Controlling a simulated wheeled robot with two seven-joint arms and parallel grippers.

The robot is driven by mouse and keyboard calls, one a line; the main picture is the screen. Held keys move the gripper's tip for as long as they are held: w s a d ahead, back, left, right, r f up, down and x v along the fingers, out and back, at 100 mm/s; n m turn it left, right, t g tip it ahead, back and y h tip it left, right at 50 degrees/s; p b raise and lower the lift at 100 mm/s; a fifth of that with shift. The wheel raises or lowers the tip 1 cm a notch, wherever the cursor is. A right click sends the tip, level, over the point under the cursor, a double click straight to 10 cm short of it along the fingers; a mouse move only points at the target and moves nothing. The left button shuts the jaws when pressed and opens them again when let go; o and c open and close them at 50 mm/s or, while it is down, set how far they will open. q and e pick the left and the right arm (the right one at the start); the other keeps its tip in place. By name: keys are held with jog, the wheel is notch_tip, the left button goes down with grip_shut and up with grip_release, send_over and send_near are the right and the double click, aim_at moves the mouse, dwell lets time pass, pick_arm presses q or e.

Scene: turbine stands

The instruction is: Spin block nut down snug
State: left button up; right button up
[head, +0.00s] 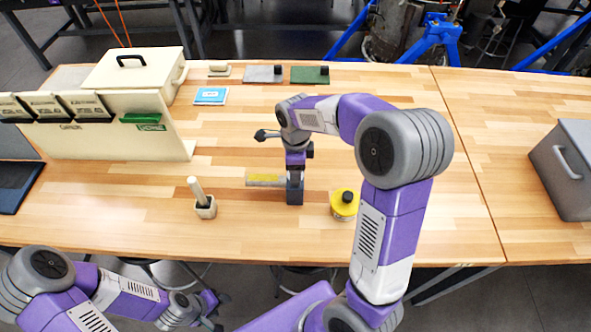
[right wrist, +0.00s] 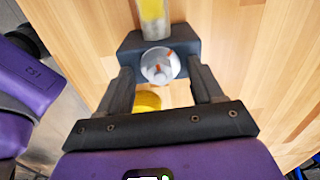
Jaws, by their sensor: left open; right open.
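A dark block (head: 294,190) stands on the wooden bench in the head view, at the end of a clear bar with a yellow strip (head: 264,180). In the right wrist view the dark block (right wrist: 185,40) has a round metallic face (right wrist: 160,66) with orange marks, which may be the nut. My right gripper (right wrist: 160,75) is open, its two fingers on either side near the block; contact cannot be told. In the head view its fingers are hard to make out above the block. My left gripper (head: 217,305) is open and empty, low at the left in front of the bench.
A yellow can with a black cap (head: 344,204) stands right of the block. A cream rack (head: 100,135), a blue card (head: 211,96) and a grey case (head: 568,170) are farther off. The bench front is mostly clear.

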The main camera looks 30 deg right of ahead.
jog(key=shift+r, duration=0.15)
notch_tip(320, 180, up, 5)
jog(key=p, duration=0.4)
dwell(0.4)
jog(key=shift+c, duration=0.3)
